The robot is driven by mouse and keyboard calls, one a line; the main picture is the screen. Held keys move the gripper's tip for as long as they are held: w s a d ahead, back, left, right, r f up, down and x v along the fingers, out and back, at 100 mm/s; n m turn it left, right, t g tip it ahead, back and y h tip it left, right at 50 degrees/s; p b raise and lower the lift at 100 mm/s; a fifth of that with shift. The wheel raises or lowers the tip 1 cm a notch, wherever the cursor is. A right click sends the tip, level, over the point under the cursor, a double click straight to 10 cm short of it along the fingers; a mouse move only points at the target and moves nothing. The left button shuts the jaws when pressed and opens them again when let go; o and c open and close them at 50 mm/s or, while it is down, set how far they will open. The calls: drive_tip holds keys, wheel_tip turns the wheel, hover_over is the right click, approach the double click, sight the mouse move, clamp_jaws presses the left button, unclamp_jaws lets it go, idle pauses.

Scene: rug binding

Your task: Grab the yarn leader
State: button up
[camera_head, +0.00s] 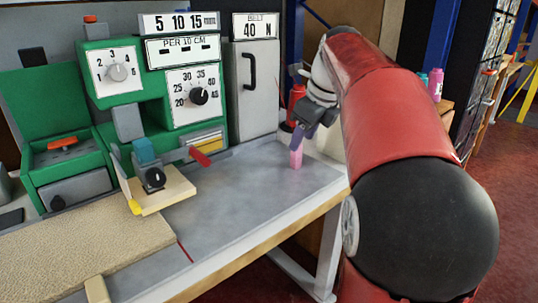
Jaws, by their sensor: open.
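No thing is clearly recognizable as the yarn leader. A small pink piece (296,158) stands on the grey tabletop near its back right, and it may be the leader. My gripper (301,142) points down just above the pink piece. It is open; its small fingers partly overlap the piece's top, and I cannot tell whether they touch it. A red tab (200,157) sticks out from the green machine (150,90) to the left, well apart from my gripper.
The grey table (255,190) is clear in front of the gripper. A beige rug (85,250) lies at the front left. A grey cabinet (251,85) and a red cone-like object (297,93) stand behind. Pink (435,84) and teal spools are at the back right.

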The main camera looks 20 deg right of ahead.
sight(296, 156)
drive_tip(key=w+f+m, duration=0.1)
drive_tip(key=f, duration=0.1)
drive_tip(key=w+f+m, duration=0.1)
drive_tip(key=w+f, duration=0.1)
drive_tip(key=w+f+m+b, duration=0.1)
drive_tip(key=w+f, duration=0.1)
drive_tip(key=shift+w+d+f, duration=0.2)
drive_tip(key=shift+f, duration=0.2)
clamp_jaws()
drive_tip(key=shift+r, duration=0.15)
